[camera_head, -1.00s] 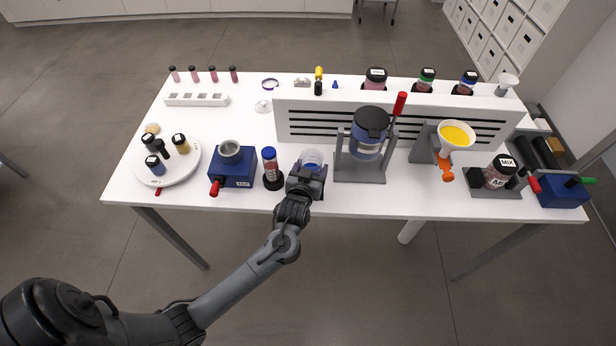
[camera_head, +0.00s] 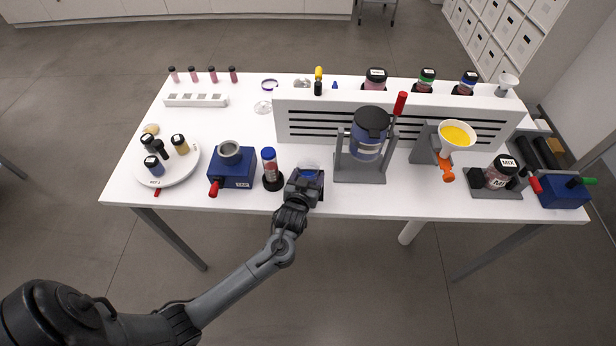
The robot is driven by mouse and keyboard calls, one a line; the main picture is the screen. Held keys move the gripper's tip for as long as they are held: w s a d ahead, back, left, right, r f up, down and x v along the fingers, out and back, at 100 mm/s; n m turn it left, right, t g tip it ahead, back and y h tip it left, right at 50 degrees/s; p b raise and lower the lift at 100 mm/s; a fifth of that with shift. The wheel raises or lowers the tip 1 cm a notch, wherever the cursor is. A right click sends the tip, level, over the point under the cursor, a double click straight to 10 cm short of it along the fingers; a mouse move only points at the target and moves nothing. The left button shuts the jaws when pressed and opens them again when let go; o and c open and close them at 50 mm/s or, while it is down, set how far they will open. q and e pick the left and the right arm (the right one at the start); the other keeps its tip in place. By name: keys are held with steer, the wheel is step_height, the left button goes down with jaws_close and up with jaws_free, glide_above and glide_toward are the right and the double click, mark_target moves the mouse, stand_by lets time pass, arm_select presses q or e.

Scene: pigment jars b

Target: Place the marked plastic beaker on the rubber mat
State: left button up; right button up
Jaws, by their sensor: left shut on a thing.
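The clear plastic beaker (camera_head: 310,168) with blue contents is at the front of the white table, left of the grey stand. My left gripper (camera_head: 306,183) is around it from the near side and shut on it. The gripper hides the beaker's lower part and any marking on it. I cannot tell whether its base touches anything. I cannot make out the rubber mat; the surface under the beaker is hidden. My right gripper is not in view.
A capped tube in a black holder (camera_head: 271,170) stands close left of the beaker. Farther left are a blue device (camera_head: 237,181) and a white turntable (camera_head: 190,170) with jars. The grey stand (camera_head: 360,175) with a blue vessel is close right. A slotted rack (camera_head: 300,115) runs behind.

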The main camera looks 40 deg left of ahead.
arm_select(q)
steer(key=o, duration=1.2)
steer(key=shift+c, duration=0.2)
steer(key=shift+s+d+r, duration=0.1)
steer(key=shift+r, duration=0.05)
steer(key=shift+s+d+r, duration=0.1)
steer(key=shift+s+d, duration=0.05)
steer(key=shift+s, duration=0.15)
steer(key=s+d+r+m+g+h, duration=0.1)
steer(key=s+d+m+g+h, duration=0.2)
steer(key=s, duration=1.1)
steer(key=s+d+m+g+h+p, duration=0.1)
steer(key=s+d+m+g+h, duration=0.2)
steer(key=s+d+g, duration=0.3)
steer(key=s+d+m, duration=0.1)
steer(key=s+d, duration=0.3)
steer(key=s, duration=0.4)
steer(key=shift+s+d+r+g+h, duration=0.15)
steer(key=shift+s+r+g+h, duration=0.15)
steer(key=shift+r, duration=0.1)
